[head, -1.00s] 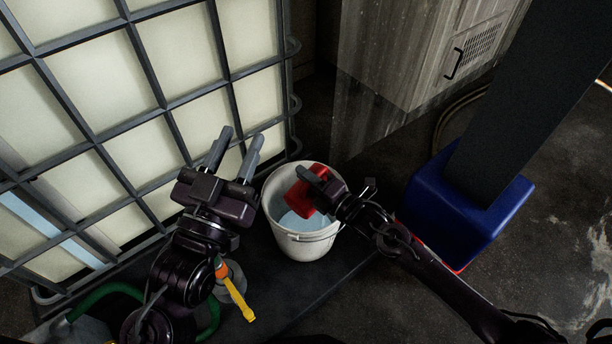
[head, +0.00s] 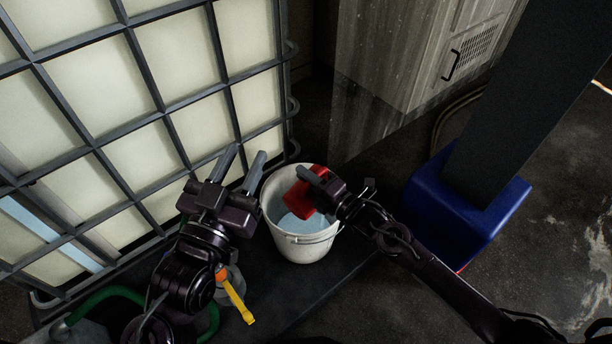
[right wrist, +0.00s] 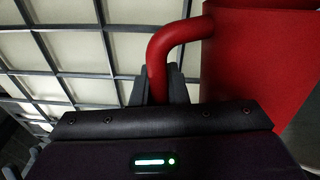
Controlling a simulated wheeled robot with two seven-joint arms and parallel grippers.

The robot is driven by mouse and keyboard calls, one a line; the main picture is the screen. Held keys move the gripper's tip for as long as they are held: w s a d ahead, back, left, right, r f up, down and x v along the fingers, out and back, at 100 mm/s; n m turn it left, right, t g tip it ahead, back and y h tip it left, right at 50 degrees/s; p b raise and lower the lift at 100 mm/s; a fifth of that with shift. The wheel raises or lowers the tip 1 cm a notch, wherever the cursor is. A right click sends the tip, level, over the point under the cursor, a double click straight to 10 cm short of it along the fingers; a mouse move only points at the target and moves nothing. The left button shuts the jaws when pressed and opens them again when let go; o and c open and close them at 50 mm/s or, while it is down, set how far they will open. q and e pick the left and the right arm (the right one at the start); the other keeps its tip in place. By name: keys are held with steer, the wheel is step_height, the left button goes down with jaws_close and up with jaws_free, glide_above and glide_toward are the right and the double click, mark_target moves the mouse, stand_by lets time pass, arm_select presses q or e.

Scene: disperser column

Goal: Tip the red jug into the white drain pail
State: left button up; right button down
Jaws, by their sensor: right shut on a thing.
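The white drain pail (head: 303,247) stands upright on a dark ledge, with pale bluish liquid (head: 297,223) visible inside. The red jug (head: 300,199) is tilted over the pail's opening. My right gripper (head: 318,178) is at the pail's right rim, shut on the jug's handle. In the right wrist view the red handle (right wrist: 162,55) passes between the fingers, with the jug body (right wrist: 255,60) to the right. The jug's mouth is hidden from me. My left gripper (head: 240,168) is open and empty, left of the pail and apart from it.
A caged white tank (head: 150,110) fills the left side. A yellow valve lever (head: 235,297) and a green hose (head: 100,292) are below my left arm. A blue-based dark column (head: 465,215) stands right of my right arm. A grey cabinet (head: 430,50) is behind.

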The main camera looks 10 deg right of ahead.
arm_select(q)
steer(key=shift+s+d+f+g+y, duration=0.15)
steer(key=shift+f+g, duration=0.3)
steer(key=shift+f, duration=0.5)
steer(key=shift+a+f+g+y, duration=0.1)
steer(key=shift+f+g+y, duration=0.25)
steer(key=shift+f, duration=0.6)
arm_select(e)
steer(key=shift+w+d+r+m, duration=0.3)
steer(key=shift+m, duration=0.1)
arm_select(q)
steer(key=shift+d+f+g+p, duration=0.1)
steer(key=shift+f+g+p, duration=0.2)
steer(key=shift+f, duration=0.05)
arm_select(e)
steer(key=shift+d+r, duration=0.1)
steer(key=shift+w, duration=0.1)
steer(key=shift+w+d+r+m, duration=0.15)
steer(key=shift+m, duration=0.15)
arm_select(q)
steer(key=shift+s+f+g+y, duration=0.2)
steer(key=shift+f+g, duration=0.35)
steer(key=shift+f, duration=0.55)
steer(key=shift+s+f+g+y, duration=0.1)
steer(key=shift+s+f+g, duration=0.35)
steer(key=shift+f, duration=0.6)
arm_select(e)
steer(key=shift+w+d+r+m, duration=0.2)
steer(key=shift+w+d+m, duration=0.05)
steer(key=shift+d+m, duration=0.05)
